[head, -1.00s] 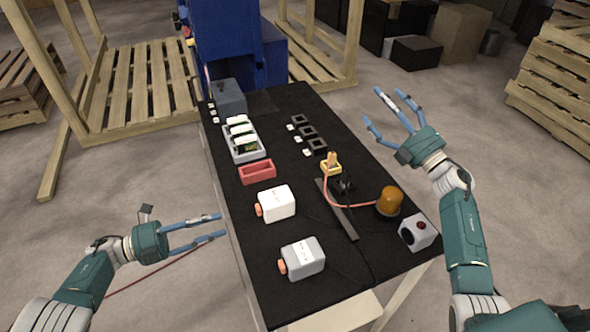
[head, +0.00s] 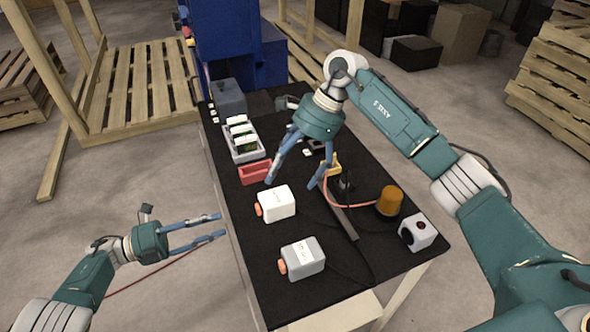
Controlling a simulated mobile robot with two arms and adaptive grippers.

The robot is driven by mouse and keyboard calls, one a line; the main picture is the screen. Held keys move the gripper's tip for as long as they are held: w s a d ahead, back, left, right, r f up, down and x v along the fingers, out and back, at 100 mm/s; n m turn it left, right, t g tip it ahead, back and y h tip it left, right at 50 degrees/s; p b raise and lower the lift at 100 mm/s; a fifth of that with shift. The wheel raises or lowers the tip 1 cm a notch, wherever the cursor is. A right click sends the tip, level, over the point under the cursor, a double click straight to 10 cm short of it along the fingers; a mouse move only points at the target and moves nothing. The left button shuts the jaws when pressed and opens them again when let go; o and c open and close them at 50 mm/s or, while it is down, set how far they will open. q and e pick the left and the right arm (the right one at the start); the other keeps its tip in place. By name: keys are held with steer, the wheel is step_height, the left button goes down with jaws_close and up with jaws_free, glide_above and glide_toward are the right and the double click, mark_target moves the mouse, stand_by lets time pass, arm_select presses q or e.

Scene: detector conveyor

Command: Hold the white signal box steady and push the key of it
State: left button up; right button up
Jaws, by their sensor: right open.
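The white signal box (head: 277,204) stands on the black table, with its orange key (head: 258,210) on its left side. My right gripper (head: 292,184) is open and empty above the table, just behind the white box. Its fingers point down towards the box, one on each side of its far edge; I cannot tell whether they touch it. My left gripper (head: 221,226) is off the table's left edge, left of the white box and apart from it. Its fingers point right with a gap between them, and nothing is in it.
A grey box (head: 303,258) with an orange key stands in front of the white box. A red tray (head: 250,174) is behind it. An orange lamp (head: 390,201) and a white box with a dark round button (head: 417,232) stand at right. A dark bar and cables lie between.

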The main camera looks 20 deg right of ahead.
mark_target(282, 198)
steer(key=shift+n+h, duration=0.4)
steer(key=shift+h, duration=0.1)
steer(key=x, duration=0.7)
steer(key=d+x, duration=0.1)
steer(key=x, duration=0.2)
steer(key=shift+s+f, duration=0.25)
steer(key=shift+f, duration=0.25)
steer(key=shift+c, duration=0.5)
steer(key=c, duration=1.3)
arm_select(q)
jaws_close()
arm_select(e)
steer(key=shift+c, duration=0.5)
